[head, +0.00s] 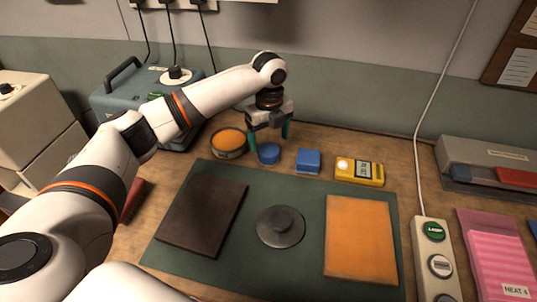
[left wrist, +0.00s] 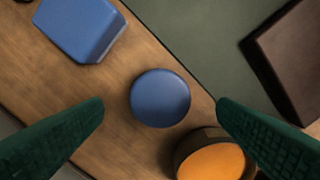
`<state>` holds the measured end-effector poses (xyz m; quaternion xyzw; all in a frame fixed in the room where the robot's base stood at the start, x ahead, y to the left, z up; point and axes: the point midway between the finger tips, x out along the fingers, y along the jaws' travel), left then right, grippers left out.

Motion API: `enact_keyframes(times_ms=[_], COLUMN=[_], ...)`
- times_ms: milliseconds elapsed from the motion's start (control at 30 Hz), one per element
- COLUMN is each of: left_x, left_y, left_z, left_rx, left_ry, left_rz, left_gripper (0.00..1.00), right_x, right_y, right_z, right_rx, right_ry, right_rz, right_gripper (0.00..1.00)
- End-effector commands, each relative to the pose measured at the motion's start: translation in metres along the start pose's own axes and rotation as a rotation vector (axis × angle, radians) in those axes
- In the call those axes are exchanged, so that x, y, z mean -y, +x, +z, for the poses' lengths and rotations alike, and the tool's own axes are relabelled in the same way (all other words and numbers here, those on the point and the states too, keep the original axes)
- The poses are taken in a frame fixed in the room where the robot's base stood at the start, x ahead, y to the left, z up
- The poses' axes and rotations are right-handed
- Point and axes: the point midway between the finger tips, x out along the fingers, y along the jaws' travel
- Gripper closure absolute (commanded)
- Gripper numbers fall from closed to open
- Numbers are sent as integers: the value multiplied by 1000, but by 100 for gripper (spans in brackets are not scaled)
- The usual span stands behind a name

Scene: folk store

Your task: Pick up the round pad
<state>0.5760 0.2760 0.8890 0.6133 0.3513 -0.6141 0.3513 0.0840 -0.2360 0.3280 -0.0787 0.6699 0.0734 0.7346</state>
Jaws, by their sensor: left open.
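The round pad (head: 268,154) is a small blue disc on the wooden bench, just behind the green mat. In the left wrist view the round pad (left wrist: 160,98) lies between the two fingertips, with clear space on both sides. My left gripper (head: 268,143) is above it, pointing down, with its green fingers open and empty. The fingers of my left gripper (left wrist: 161,104) also show in the wrist view, apart from the pad. My right gripper is not in view.
A round tin with an orange top (head: 229,141) stands close left of the pad; one finger is near it in the wrist view. A blue block (head: 308,161) and a yellow meter (head: 360,171) stand to the right. The green mat (head: 293,199) holds flat plates.

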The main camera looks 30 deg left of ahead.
Motion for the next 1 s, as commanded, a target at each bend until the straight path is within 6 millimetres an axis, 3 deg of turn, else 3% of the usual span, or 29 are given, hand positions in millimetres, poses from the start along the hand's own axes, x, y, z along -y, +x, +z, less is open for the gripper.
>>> enact_keyframes(times_ms=[400,700,1000], left_x=[1,1,1], left_y=[49,55,55], left_z=[-3,-3,-3], left_rx=[0,-1,-1], left_ry=[1,2,1], left_rz=[-2,0,0], left_gripper=[19,19,66], right_x=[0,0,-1], right_y=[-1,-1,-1], right_z=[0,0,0], right_rx=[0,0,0], right_ry=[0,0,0], right_rz=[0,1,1], right_gripper=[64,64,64])
